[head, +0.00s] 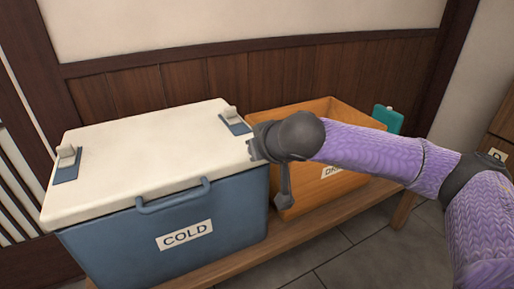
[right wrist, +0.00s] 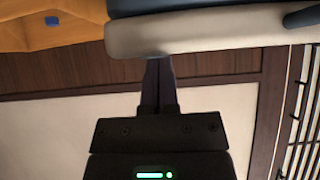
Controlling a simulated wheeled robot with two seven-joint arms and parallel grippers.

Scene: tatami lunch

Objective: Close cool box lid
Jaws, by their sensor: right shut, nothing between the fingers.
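The cool box (head: 222,259) is blue, labelled COLD, with a blue front handle. Its cream lid (head: 145,150) lies flat over the top, with no clear gap along the front edge. In the right wrist view, which is upside down, the lid (right wrist: 215,32) edge runs across against the blue box wall (right wrist: 190,8). My right gripper (head: 254,150) is at the lid's right edge in the head view. Its shut, empty fingers (right wrist: 158,64) reach to the lid edge; I cannot tell whether they touch. My left gripper is not in view.
An orange crate (head: 318,108) stands right of the cool box on a wooden bench (head: 240,258), partly hidden by my right arm. A teal object (head: 388,119) shows behind the arm. A wood-panelled wall (head: 200,80) is close behind. Grey floor (head: 345,258) is clear in front.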

